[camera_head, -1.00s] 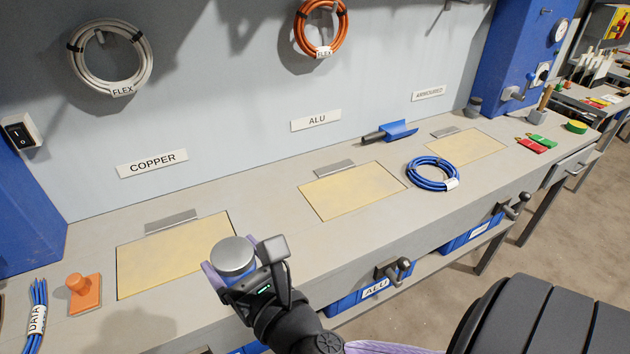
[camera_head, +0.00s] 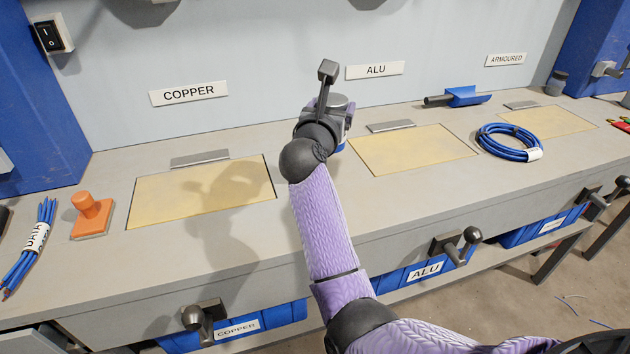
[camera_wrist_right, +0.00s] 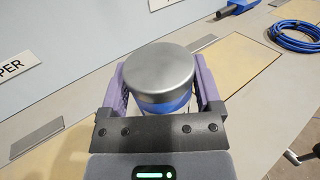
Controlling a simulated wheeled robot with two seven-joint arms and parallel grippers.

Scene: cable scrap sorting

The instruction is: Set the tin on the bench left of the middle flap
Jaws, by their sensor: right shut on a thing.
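The tin (camera_head: 340,101) has a silver lid and a blue lower body; the wrist view shows its lid (camera_wrist_right: 159,70) clearly. My right gripper (camera_head: 335,122) is shut on it, with a purple finger on each side. The tin is over the bench, just left of the middle flap (camera_head: 415,150), a yellow panel below the ALU label. My wrist hides much of the tin, and I cannot tell whether its base touches the bench (camera_head: 300,235). My left gripper is out of view.
The COPPER flap (camera_head: 200,193) lies left and the ARMOURED flap (camera_head: 550,121) right. A blue cable coil (camera_head: 508,143) and blue scoop (camera_head: 462,97) are right of the tin. An orange stamp (camera_head: 91,215) and a DATA cable bundle (camera_head: 32,245) are far left.

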